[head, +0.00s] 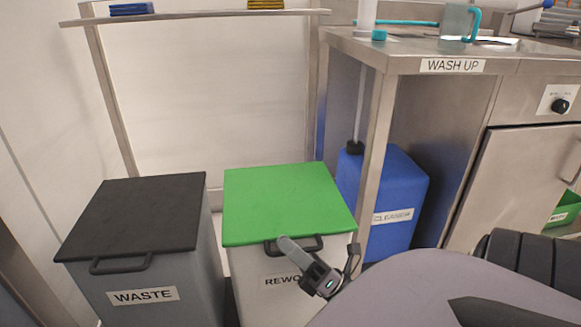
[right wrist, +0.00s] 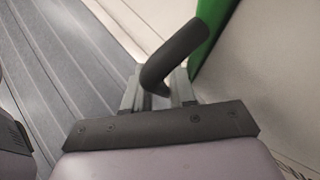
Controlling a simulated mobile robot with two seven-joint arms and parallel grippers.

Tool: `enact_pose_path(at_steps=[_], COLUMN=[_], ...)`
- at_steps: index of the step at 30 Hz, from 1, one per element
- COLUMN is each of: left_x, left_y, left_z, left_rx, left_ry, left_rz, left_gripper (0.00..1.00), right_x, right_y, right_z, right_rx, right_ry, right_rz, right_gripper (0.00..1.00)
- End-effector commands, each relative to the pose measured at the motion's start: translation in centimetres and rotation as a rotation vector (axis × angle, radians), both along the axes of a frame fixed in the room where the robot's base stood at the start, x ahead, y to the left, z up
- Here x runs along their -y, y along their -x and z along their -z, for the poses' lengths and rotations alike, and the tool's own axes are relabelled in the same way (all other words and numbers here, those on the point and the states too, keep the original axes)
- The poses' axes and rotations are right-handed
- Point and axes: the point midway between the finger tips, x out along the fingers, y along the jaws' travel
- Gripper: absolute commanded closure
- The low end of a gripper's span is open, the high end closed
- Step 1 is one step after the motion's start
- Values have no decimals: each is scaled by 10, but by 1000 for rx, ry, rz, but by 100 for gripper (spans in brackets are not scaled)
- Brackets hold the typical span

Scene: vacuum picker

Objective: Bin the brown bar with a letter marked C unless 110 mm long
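The rework bin (head: 277,290) has a green lid (head: 285,203), which lies closed, and a dark handle (head: 308,245) at its front edge. No brown bar shows in either view. My left gripper is out of view.
The steel wash-up counter (head: 430,55) stands at the right, with a blue canister (head: 395,190) beneath it close to the rework bin. A shelf (head: 200,16) with blue and yellow items runs along the wall above the bins. A green container (head: 565,208) shows at the far right.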

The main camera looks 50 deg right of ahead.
Motion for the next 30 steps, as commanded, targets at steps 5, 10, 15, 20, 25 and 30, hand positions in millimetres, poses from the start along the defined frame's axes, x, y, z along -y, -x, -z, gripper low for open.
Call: enact_pose_path(at_steps=[5, 10, 15, 20, 25, 30], left_x=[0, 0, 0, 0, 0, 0], left_y=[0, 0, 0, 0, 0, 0], left_z=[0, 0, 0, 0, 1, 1], left_rx=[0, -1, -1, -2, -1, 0], left_ry=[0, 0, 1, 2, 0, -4], left_rz=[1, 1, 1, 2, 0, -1], left_gripper=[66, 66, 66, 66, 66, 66], right_x=[-1, 0, 3, 10, 16, 18], right_y=[1, 1, 8, 28, 47, 55], right_z=[3, 1, 8, 25, 39, 45], right_rx=[-5, -3, -6, -8, -7, -5], right_ry=[-2, -2, -3, -4, -4, -3], right_rz=[-3, 0, 2, 3, 1, -1], right_gripper=[76, 76, 76, 76, 76, 76])
